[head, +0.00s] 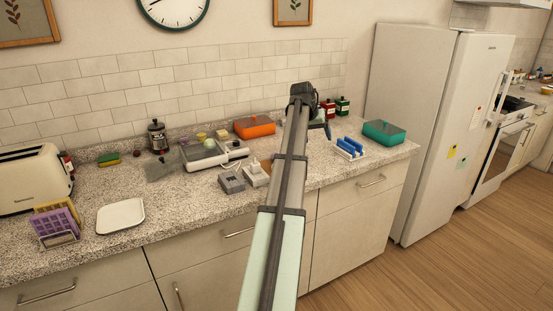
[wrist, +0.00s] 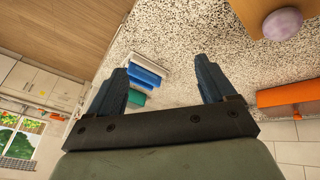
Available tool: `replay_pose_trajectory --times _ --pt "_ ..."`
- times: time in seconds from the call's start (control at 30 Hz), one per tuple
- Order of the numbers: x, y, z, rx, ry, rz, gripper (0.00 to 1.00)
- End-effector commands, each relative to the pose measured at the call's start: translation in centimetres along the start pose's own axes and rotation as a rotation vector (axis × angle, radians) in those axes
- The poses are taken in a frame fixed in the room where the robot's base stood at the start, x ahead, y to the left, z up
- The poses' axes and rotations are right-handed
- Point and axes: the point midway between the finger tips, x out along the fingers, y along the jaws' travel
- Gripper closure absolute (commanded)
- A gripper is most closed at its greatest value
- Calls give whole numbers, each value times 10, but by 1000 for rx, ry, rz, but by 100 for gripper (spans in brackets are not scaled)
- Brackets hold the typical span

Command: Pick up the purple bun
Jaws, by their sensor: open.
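The purple bun (wrist: 283,22) is a pale purple, rounded lump at the upper right of the wrist view. It sits on a flat brown board or block (wrist: 247,12), and the picture edge cuts off part of that support. I cannot make out the bun in the head view, where my arm covers part of the counter. My gripper (wrist: 162,72) is open and empty, above the speckled counter. The bun is outside the jaws, beyond the right finger in the wrist view. In the head view my gripper (head: 324,124) is mostly hidden behind my arm.
A blue rack (head: 350,148) and a teal box (head: 384,133) stand right of my arm. An orange box (head: 254,126), a pale scale-like appliance (head: 205,155) and grey blocks (head: 231,180) stand left. A white plate (head: 120,216) and toaster (head: 34,180) are farther left.

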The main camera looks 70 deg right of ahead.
Motion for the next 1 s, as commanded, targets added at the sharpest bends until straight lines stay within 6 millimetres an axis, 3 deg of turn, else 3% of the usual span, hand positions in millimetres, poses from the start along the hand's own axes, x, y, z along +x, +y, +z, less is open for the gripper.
replay_pose_trajectory --times 0.03,0.2,0.33,0.57,1.0 --pt "-16 -24 -1 32 -3 -36 17" --pt "-36 -98 0 145 -17 -158 17" --pt "-41 -137 2 206 -26 -227 17" --pt "-30 -159 4 240 -34 -260 17" --pt "33 -175 3 238 -33 -258 17"
